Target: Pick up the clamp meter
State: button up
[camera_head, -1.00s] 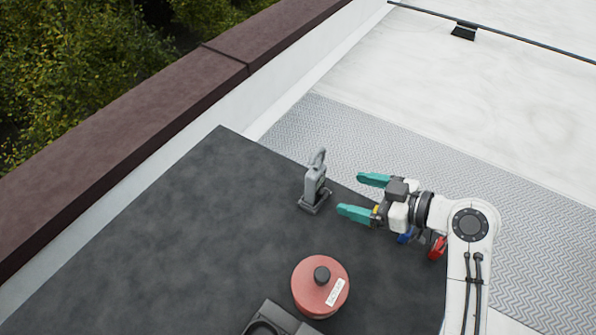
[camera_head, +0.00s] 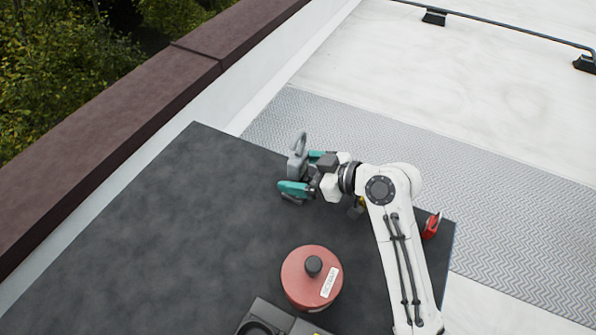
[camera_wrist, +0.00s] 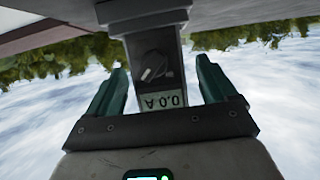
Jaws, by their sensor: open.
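The grey clamp meter (camera_head: 296,164) stands upright on its base near the far edge of the dark table, its ring jaw at the top. My gripper (camera_head: 304,172) is open, its teal fingers reaching to the meter and partly hiding its lower part. In the wrist view, the clamp meter (camera_wrist: 158,75) appears upside down between the two spread fingers of my gripper (camera_wrist: 160,88). Its dial and a display reading 0.0 A face the camera. A gap shows on each side of the meter there.
A red round lidded object (camera_head: 301,283) with a black knob and white label sits nearer on the dark table (camera_head: 150,230). A dark grey case (camera_head: 262,316) is at the near edge. A red item (camera_head: 431,226) lies right of my arm. The table's left side is clear.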

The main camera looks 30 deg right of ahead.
jog(key=shift+w, duration=0.1)
jog(key=shift+c, duration=0.3)
jog(key=c, duration=1.1)
jog(key=shift+r, duration=0.1)
jog(key=shift+c, duration=0.2)
